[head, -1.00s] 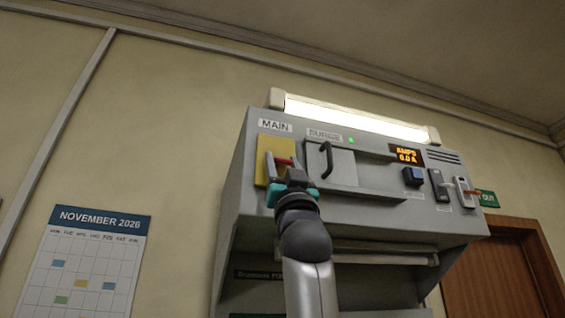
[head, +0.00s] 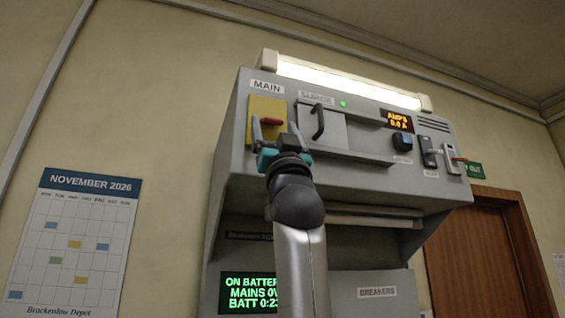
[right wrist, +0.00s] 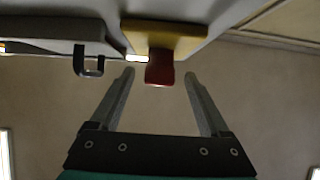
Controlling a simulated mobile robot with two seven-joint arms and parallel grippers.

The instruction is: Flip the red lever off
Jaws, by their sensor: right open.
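The red lever (head: 271,121) sticks out of a yellow plate (head: 280,106) under the MAIN label on the console. My right gripper (head: 275,132) is open just below the lever, with a finger to either side. In the right wrist view the red lever (right wrist: 160,70) shows end-on beneath the yellow plate (right wrist: 178,42). It lies between the fingertips of my right gripper (right wrist: 159,76), with a gap on both sides. I see no contact. My left gripper is not in view.
Right of the lever are a dark handle (head: 318,122), an amber AMPS display (head: 397,121) and several switches. A lit lamp (head: 345,84) runs along the top. A green display (head: 248,292) below reads ON BATTERY.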

